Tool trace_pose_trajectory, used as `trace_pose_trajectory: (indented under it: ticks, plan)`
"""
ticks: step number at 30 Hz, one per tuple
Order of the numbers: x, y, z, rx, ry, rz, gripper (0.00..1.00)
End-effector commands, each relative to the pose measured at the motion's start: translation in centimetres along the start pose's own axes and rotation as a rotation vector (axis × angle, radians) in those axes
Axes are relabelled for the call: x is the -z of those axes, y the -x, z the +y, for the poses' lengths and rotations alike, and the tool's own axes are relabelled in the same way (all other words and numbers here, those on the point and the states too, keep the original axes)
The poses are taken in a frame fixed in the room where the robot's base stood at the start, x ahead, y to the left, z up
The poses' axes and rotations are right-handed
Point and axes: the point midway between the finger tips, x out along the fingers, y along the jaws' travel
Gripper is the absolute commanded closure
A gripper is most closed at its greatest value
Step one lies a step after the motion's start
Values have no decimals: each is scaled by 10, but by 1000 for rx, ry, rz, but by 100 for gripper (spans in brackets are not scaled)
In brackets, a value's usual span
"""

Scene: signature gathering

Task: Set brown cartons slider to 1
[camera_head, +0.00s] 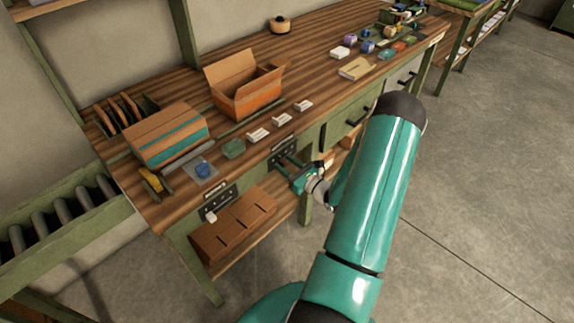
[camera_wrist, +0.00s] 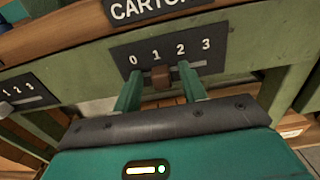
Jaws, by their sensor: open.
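The cartons slider panel (camera_wrist: 222,50) is a dark plate marked 0, 1, 2, 3 on the green bench front. Its brown knob (camera_wrist: 160,76) appears below the 1. A sign above it (camera_wrist: 150,10) reads "CARTO", the rest cut off. My gripper (camera_wrist: 161,84) is open, with one green finger on each side of the knob; I cannot tell whether either touches it. In the head view the panel (camera_head: 285,153) is on the bench front, my gripper (camera_head: 288,168) is just before it, and the knob is not clearly seen.
A second slider panel (camera_head: 219,200) with a pale knob (camera_head: 210,216) is to the left. The wooden bench (camera_head: 300,75) carries an open carton (camera_head: 245,88), a closed carton (camera_head: 168,135) and small items. A brown box (camera_head: 233,230) sits on the lower shelf. The floor at right is clear.

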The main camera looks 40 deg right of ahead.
Motion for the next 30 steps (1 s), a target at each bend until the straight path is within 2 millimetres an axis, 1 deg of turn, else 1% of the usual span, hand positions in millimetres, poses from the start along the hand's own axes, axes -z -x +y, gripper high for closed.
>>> trace_pose_trajectory:
  ticks: [5, 15, 18, 21, 24, 30]
  plan:
    - [0, 23, 0, 2, -1, 2, 58]
    - [0, 98, -1, 4, 0, 2, 58]
    - [0, 116, -1, 4, -1, 1, 58]
    - [0, 128, -1, 2, 0, 1, 58]
    - [0, 134, 0, 1, -1, 0, 58]
    - [0, 136, 0, 0, 0, 0, 58]
